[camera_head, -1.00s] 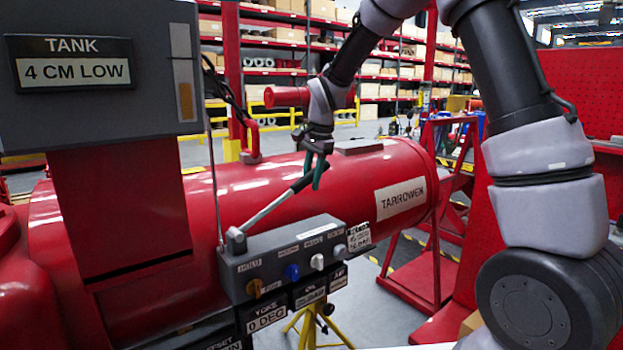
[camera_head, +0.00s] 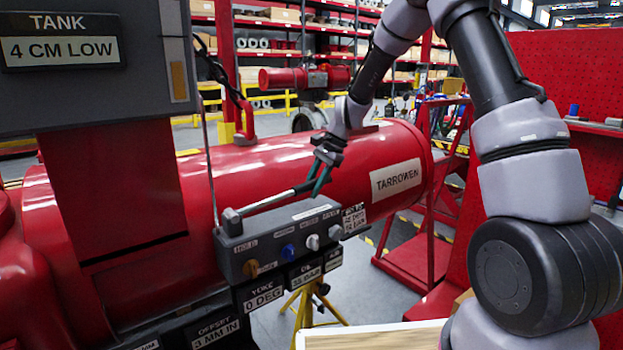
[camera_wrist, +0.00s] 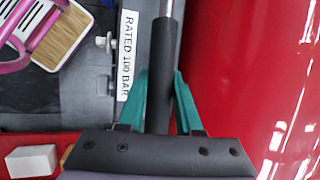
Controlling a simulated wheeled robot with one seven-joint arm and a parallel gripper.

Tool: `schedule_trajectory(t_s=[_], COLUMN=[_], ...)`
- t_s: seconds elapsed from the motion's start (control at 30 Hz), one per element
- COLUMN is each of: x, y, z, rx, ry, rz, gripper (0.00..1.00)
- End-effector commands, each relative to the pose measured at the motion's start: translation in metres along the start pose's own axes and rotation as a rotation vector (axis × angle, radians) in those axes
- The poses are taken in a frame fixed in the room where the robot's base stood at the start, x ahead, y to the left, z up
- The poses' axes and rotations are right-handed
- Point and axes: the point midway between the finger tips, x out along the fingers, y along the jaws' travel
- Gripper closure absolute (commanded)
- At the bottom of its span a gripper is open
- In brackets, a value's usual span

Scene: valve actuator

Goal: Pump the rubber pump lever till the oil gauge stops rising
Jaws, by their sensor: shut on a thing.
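The pump lever (camera_head: 268,203) is a metal rod with a dark rubber sleeve, pivoting at the left end of a dark grey control block (camera_head: 290,237). It lies at a low slant, rising a little to the right. My gripper (camera_head: 319,181) is shut on the lever's sleeved end. In the wrist view, the green fingers (camera_wrist: 160,105) stand on both sides of the dark sleeve (camera_wrist: 163,62). The tank sign (camera_head: 60,39) reads "4 CM LOW". A small oil plate (camera_head: 305,277) below the block is hard to read, seemingly "35 BAR".
The red cylinder marked TARROWEN (camera_head: 397,179) lies right behind the lever. Coloured knobs, orange, blue and pale, line the block's front. Plates below read yoke (camera_head: 263,298) "0 DEG" and offset (camera_head: 215,333) "3 MM IN". A wooden-topped surface (camera_head: 375,336) is at the bottom.

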Motion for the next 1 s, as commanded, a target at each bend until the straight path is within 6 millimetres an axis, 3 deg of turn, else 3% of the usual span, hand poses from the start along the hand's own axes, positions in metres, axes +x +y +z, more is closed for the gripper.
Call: schedule_trajectory(t_s=[0.23, 0.27, 0.3, 0.33, 0.73, 1.0], x=[0.0, 0.0, 0.0, 0.0, -0.007, -0.057], y=[0.0, 0.0, 0.0, 0.0, -0.001, -0.001], z=[0.001, 0.001, 0.001, 0.001, 0.0, 0.0], rx=[-0.001, -0.001, -0.001, -0.001, -0.001, -0.001], ry=[0.0, 0.0, 0.0, 0.0, 0.001, 0.004], rz=[0.001, 0.001, 0.001, 0.001, -0.002, -0.004], gripper=[1.0, 0.59, 0.43, 0.36, 0.36, 0.36])
